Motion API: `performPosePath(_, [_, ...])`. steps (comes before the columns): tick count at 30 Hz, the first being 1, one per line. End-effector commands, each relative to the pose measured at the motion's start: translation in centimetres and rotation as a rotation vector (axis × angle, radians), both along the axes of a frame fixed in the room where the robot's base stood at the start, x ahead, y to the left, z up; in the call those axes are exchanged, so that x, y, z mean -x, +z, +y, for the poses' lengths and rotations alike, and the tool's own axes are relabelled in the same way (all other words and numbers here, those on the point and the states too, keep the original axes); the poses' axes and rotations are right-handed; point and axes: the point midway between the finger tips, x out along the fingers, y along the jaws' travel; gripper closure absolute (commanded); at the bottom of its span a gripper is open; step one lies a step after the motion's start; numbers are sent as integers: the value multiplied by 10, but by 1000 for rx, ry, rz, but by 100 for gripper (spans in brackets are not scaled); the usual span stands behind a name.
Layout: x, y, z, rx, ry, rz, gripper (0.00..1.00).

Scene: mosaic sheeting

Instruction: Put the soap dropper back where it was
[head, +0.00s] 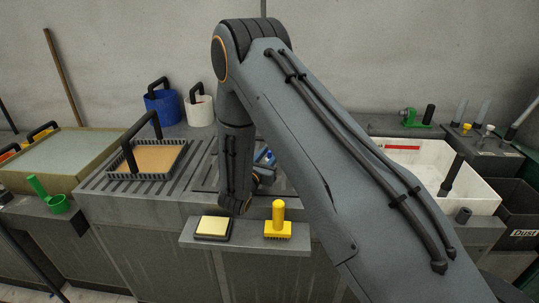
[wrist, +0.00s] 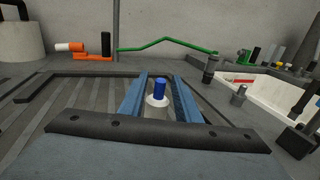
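The soap dropper, a white bottle with a blue cap (wrist: 159,87), stands upright between the two blue fingers of my gripper (wrist: 158,76) in the wrist view. One finger runs along each side of it. Its lower part is hidden behind the dark bar of my gripper, and I cannot tell whether the fingers touch it. In the head view my arm covers most of this place; only a bit of blue of my gripper (head: 265,157) shows past the wrist, over the grey slatted counter (head: 103,182).
A small shelf at the front holds a yellow-topped pad (head: 213,227) and a yellow-handled brush (head: 278,222). A framed tray with a black handle (head: 153,157) stands left. A white basin (head: 480,190) lies right.

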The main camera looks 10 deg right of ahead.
Motion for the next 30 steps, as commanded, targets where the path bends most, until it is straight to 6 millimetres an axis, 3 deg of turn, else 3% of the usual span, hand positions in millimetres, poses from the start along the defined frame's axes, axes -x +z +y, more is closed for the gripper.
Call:
performPosePath(10, [5,3,5,0,3,0,70])
performPosePath(24, [77,1,58,1,4,1,70])
performPosePath(30, [94,3,69,0,2,0,70])
